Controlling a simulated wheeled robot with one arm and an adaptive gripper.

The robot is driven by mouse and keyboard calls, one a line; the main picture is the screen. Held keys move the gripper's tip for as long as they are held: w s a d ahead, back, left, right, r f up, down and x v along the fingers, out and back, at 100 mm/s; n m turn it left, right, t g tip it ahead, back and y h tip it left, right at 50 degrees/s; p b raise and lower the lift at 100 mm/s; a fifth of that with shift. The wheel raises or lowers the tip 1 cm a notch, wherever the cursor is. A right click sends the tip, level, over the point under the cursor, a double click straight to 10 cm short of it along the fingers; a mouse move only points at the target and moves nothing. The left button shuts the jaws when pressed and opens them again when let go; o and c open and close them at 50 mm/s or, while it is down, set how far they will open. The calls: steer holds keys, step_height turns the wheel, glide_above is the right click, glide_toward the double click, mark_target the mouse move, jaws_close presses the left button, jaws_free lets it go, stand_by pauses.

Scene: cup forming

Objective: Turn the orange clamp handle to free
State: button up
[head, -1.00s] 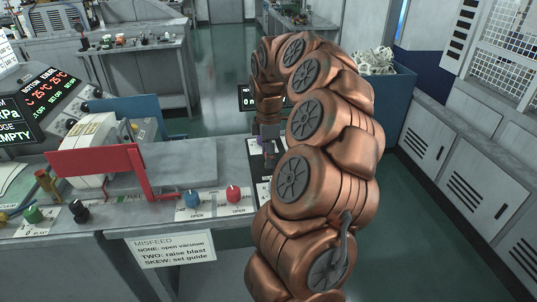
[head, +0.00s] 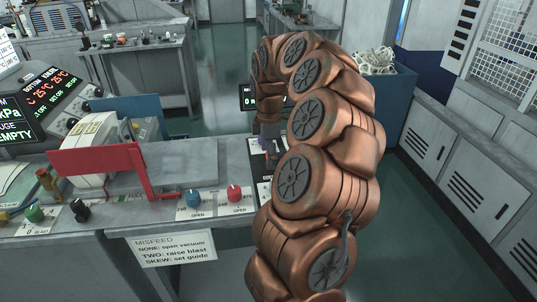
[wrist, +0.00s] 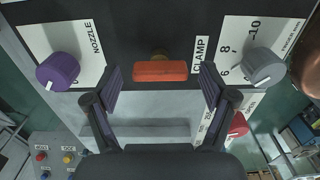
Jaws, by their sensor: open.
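The orange clamp handle (wrist: 160,71) is a short bar on a dark panel, lying crosswise in the wrist view beside the CLAMP label (wrist: 200,54). My gripper (wrist: 161,82) is open, with one finger to the left of the handle and one to the right. Clear gaps show between each finger and the handle's ends, so nothing is held. In the head view my gripper (head: 268,134) is small, at the end of my copper arm over the bench edge, and its fingers are hard to make out.
A purple NOZZLE knob (wrist: 57,70) is left of the handle and a grey dial knob (wrist: 262,67) is right. A red knob (wrist: 238,125) is just outside the right finger. The head view shows a blue knob (head: 193,197) and a red guard frame (head: 98,160) on the bench.

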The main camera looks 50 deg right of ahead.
step_height(320, 180, up, 12)
stand_by(0.7)
stand_by(0.5)
